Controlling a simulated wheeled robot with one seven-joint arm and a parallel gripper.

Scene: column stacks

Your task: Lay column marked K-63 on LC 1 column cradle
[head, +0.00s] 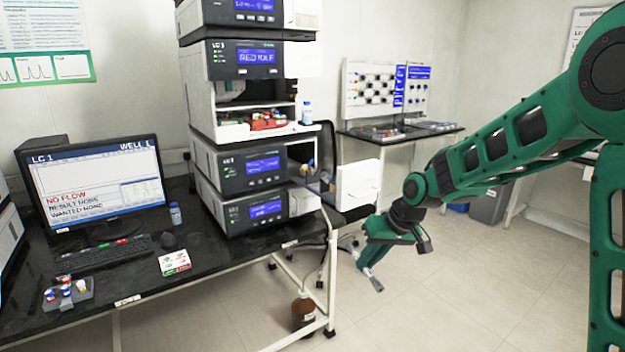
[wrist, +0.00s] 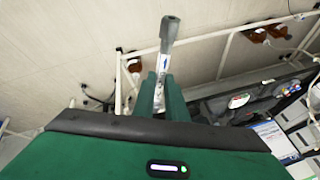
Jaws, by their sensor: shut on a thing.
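My gripper (head: 374,262) hangs in the open to the right of the bench, fingers pointing down. It is shut on a slim grey metal column (head: 373,282), which also shows between the fingers in the wrist view (wrist: 168,34). The column carries a white label with a blue mark, too small to read, so I cannot confirm K-63. The LC 1 instrument stack (head: 232,60) stands on the bench to the left of my gripper, with an open compartment (head: 262,108) holding coloured parts. I cannot make out the column cradle clearly.
A white door panel (head: 357,183) stands out from the stack's right side, between it and my arm. A monitor (head: 95,185), keyboard and grey rack (head: 70,297) with colour-capped pieces are on the bench. A brown bottle (head: 304,312) is below.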

